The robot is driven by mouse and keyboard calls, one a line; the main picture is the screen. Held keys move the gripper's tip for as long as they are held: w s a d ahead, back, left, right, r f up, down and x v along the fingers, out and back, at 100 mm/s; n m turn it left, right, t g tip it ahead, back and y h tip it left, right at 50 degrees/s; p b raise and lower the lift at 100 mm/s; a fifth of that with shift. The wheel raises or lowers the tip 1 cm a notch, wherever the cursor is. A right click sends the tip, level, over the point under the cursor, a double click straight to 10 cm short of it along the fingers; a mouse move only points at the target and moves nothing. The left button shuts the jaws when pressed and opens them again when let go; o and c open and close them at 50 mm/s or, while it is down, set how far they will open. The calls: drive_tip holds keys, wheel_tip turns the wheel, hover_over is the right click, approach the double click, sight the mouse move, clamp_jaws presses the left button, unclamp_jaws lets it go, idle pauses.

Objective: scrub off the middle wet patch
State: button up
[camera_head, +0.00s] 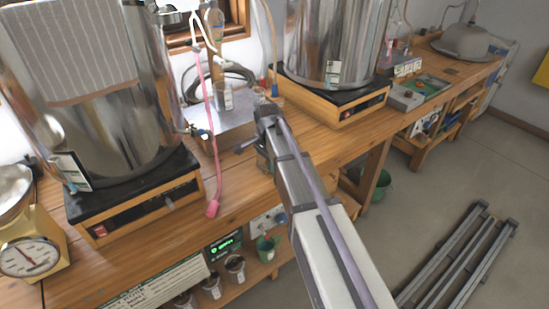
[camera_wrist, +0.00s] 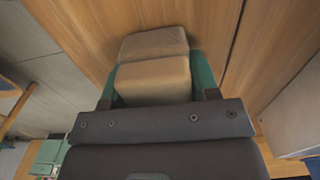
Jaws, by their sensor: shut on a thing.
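My gripper (camera_wrist: 154,78) is shut on a tan sponge-like block (camera_wrist: 153,80), held between its green fingers in the wrist view. A second tan face (camera_wrist: 153,43) shows just beyond; I cannot tell whether it is part of the same block. The block is close to the wooden bench top, but whether it touches is unclear. In the head view my gripper is over the bench (camera_head: 333,143) between the two steel vessels, mostly hidden behind my arm, and the block does not show there. I cannot make out any wet patch, including the middle one, in either view.
A steel vessel on a black-topped base (camera_head: 140,190) stands left, another (camera_head: 335,104) right. A metal box (camera_head: 222,127) with a beaker (camera_head: 224,97) stands behind my gripper. A pink tube (camera_head: 212,207) hangs over the bench. A yellow scale (camera_head: 30,255) sits at far left.

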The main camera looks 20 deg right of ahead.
drive_tip(key=shift+s+a, duration=0.3)
drive_tip(key=shift+a, duration=0.55)
drive_tip(key=shift+w, duration=0.2)
drive_tip(key=shift+w+d, duration=0.65)
drive_tip(key=shift+d, duration=1.15)
drive_tip(key=shift+w+d, duration=0.7)
drive_tip(key=shift+d, duration=1.1)
drive_tip(key=shift+w+d, duration=0.65)
drive_tip(key=shift+d, duration=1.15)
drive_tip(key=shift+f, duration=0.15)
drive_tip(key=shift+s, duration=0.1)
drive_tip(key=shift+s+a, duration=0.15)
drive_tip(key=shift+a, duration=0.2)
drive_tip(key=shift+s+a, duration=0.6)
drive_tip(key=shift+a, duration=1.1)
drive_tip(key=shift+s+a, duration=0.55)
drive_tip(key=shift+a, duration=1.2)
drive_tip(key=shift+s+a, duration=0.6)
drive_tip(key=shift+a, duration=1.1)
